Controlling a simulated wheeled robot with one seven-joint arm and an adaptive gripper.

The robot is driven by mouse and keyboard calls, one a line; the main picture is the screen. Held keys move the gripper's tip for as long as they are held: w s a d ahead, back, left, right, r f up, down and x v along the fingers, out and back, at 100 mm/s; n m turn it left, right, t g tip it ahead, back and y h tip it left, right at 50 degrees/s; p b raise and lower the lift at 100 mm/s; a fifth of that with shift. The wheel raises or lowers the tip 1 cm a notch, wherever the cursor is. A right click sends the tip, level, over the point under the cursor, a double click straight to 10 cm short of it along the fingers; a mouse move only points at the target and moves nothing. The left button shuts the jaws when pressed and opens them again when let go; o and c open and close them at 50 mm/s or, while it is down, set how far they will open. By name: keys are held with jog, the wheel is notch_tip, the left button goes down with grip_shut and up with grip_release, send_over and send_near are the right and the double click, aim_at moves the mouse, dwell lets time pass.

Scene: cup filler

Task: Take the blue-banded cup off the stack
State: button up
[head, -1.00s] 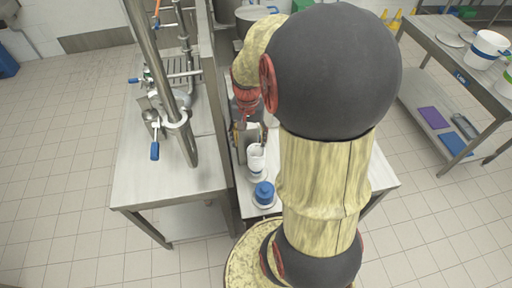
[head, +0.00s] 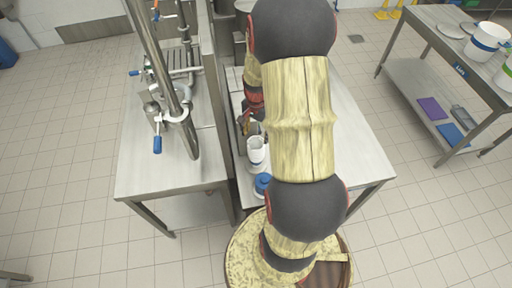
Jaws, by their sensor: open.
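A white cup (head: 256,144) with a blue band low on its side stands on the steel table, left of my arm. Whether other cups are nested in it is too small to tell. My gripper (head: 249,124) is just behind the cup's rim, partly hidden by my arm. It is open and appears empty; whether a finger touches the cup is unclear.
A blue-topped item (head: 262,181) stands in front of the cup. A sink counter (head: 165,176) with a tall tap (head: 165,75) borders the left. A right-hand table (head: 440,30) holds a blue-banded container (head: 486,40) and a green-banded one. The near table (head: 355,155) is clear on the right.

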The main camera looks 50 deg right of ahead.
aim_at(256, 143)
jog(key=shift+f, duration=2.25)
jog(key=shift+c, duration=0.5)
jog(key=shift+c, duration=1.2)
jog(key=shift+w+d+r, duration=0.1)
jog(key=shift+r, duration=0.7)
jog(key=s+d+r, duration=0.2)
jog(key=s+r, duration=0.9)
jog(key=s, duration=0.3)
jog(key=shift+d+r+b, duration=0.15)
jog(key=shift+r+b, duration=0.05)
jog(key=shift+b, duration=0.2)
